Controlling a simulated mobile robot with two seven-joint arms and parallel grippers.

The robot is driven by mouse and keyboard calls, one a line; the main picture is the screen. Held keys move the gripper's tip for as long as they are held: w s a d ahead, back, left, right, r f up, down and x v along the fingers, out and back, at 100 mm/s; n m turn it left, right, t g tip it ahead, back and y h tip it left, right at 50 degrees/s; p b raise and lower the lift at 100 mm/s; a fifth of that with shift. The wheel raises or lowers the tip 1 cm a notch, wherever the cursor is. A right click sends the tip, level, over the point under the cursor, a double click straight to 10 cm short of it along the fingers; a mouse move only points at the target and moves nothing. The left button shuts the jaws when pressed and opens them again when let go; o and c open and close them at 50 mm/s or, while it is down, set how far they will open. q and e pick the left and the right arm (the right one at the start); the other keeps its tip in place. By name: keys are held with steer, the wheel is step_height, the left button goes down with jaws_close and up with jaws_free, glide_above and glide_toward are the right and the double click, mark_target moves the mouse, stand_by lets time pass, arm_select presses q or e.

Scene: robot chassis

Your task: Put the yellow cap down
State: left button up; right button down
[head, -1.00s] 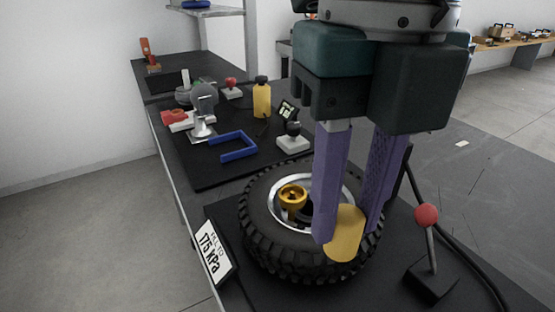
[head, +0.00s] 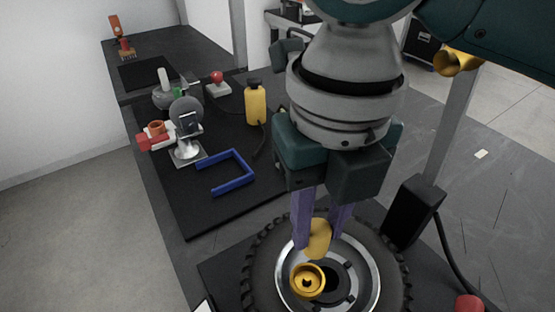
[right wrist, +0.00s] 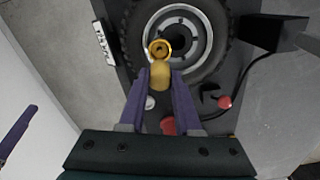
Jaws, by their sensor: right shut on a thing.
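The yellow cap (head: 319,238) is between the purple fingers of my right gripper (head: 321,232), which is shut on it. In the right wrist view the cap (right wrist: 160,76) shows at the fingertips. It appears above the wheel, close to a gold cup-shaped fitting (head: 307,281) at the hub; whether it touches anything beneath is unclear. The black tyre (head: 256,270) lies flat around its silver rim (head: 370,272). A purple finger at the left edge of the right wrist view appears to be my left gripper (right wrist: 18,130); its opening is hidden.
A dark mat (head: 205,222) left of the wheel holds a blue U-shaped bracket (head: 238,180), a yellow bottle (head: 256,104) and a red-knobbed switch (head: 217,84). A black box (head: 411,210) with a cable stands right of the wheel. The mat's front part is clear.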

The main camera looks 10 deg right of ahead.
mark_target(313, 252)
step_height(313, 252, down, 6)
steer(key=shift+r, duration=0.15)
steer(key=shift+f+b, duration=0.55)
steer(key=shift+f, duration=1.25)
steer(key=shift+f, duration=0.2)
steer(key=c, duration=0.6)
jaws_free()
steer(key=shift+r, duration=0.1)
